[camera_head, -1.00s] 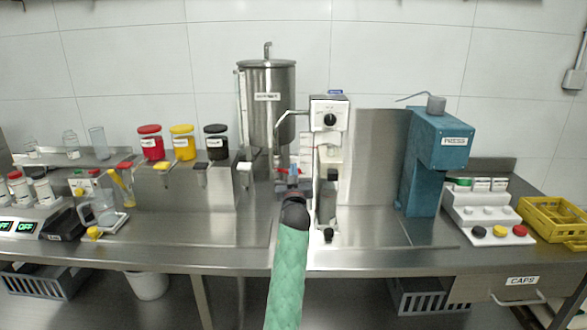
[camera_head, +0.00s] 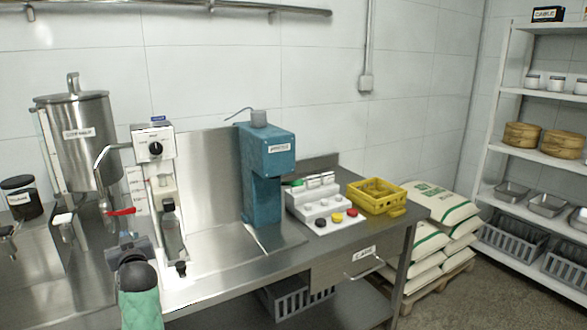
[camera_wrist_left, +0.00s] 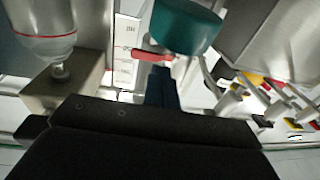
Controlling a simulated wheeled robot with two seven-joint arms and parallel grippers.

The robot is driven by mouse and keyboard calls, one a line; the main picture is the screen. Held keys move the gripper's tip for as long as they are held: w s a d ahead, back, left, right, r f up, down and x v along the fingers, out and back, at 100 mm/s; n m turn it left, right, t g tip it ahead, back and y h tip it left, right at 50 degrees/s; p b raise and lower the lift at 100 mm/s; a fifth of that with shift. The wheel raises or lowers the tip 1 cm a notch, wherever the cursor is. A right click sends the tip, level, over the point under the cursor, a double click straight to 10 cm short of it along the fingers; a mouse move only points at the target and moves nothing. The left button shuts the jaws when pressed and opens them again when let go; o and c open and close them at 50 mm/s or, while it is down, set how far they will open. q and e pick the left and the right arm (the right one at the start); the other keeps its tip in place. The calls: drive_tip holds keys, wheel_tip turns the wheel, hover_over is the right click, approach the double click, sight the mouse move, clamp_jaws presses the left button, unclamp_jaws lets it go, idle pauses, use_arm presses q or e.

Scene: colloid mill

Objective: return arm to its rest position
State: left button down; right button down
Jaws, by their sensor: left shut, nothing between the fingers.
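My left arm, in a green sleeve, comes up from the bottom left of the head view. Its gripper (camera_head: 130,242) is just in front of the white mill (camera_head: 155,185) with the black knob. The fingers are shut and empty. In the left wrist view the dark blue fingers (camera_wrist_left: 161,88) are together, close below a red handle (camera_wrist_left: 152,54). The red handle (camera_head: 121,211) also shows above the gripper in the head view. I cannot tell whether they touch. My right gripper is not in view.
A steel tank (camera_head: 80,150) stands left of the mill. A blue press (camera_head: 266,170), a button panel (camera_head: 322,208) and a yellow crate (camera_head: 376,197) stand to its right. Sacks (camera_head: 440,205) and a white shelf rack (camera_head: 490,150) are farther right. The counter's front strip looks clear.

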use_arm(q)
drive_tip(key=s+d+f+m+g+h, duration=0.4)
drive_tip(key=s+d+f, duration=0.4)
drive_tip(key=d, duration=0.4)
drive_tip(key=s+d+f+m+g+h, duration=0.2)
drive_tip(key=s+d+f+m+h, duration=0.2)
drive_tip(key=s+d+f+h, duration=0.65)
drive_tip(key=s+d+f+g, duration=0.2)
drive_tip(key=s+d+f, duration=0.2)
drive_tip(key=s, duration=0.5)
drive_tip(key=s+d+f+m+g+y, duration=0.1)
drive_tip(key=s+d+f+g, duration=0.1)
drive_tip(key=s+d+f, duration=0.2)
drive_tip(key=s+d+f+m+g, duration=0.1)
drive_tip(key=s+d+f, duration=0.3)
drive_tip(key=s, duration=1.2)
wheel_tip(320, 180, down, 4)
drive_tip(key=shift+f+g, duration=0.25)
drive_tip(key=shift+g, duration=0.55)
drive_tip(key=shift+y, duration=0.25)
drive_tip(key=shift+s, duration=0.1)
